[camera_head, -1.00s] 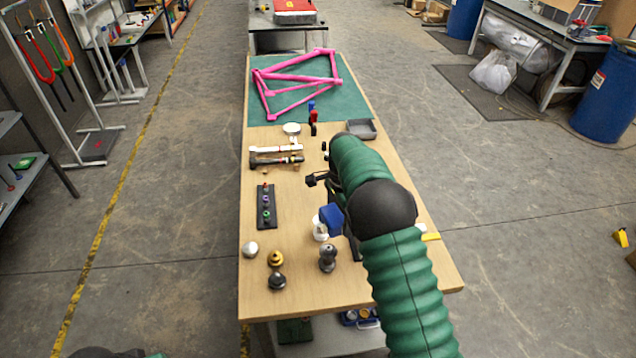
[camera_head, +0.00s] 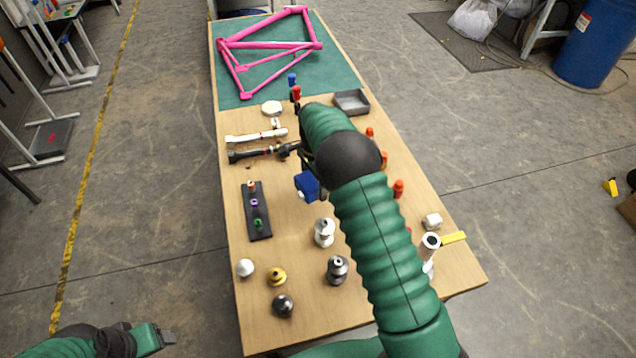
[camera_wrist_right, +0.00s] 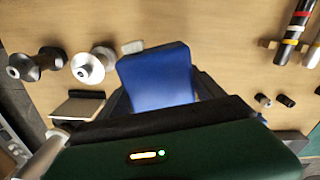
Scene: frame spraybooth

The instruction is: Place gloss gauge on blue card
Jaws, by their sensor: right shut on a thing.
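My right gripper (camera_head: 304,172) is shut on a blue block (camera_head: 307,186), which looks like the gloss gauge. The block is held above the middle of the bench, and its height is hard to judge. In the right wrist view the blue block (camera_wrist_right: 158,78) sits between the dark fingers. I cannot make out a flat blue card in either view; my right arm covers part of the bench. My left gripper (camera_head: 165,337) is low at the left, off the bench; its jaw opening is unclear.
A dark strip with small coloured parts (camera_head: 257,211) lies left of the block. Silver spool parts (camera_head: 324,232), a gold one (camera_head: 276,276) and dark ones stand nearer. Torque tools (camera_head: 262,153), a grey tray (camera_head: 351,102) and a pink frame (camera_head: 270,45) are farther away.

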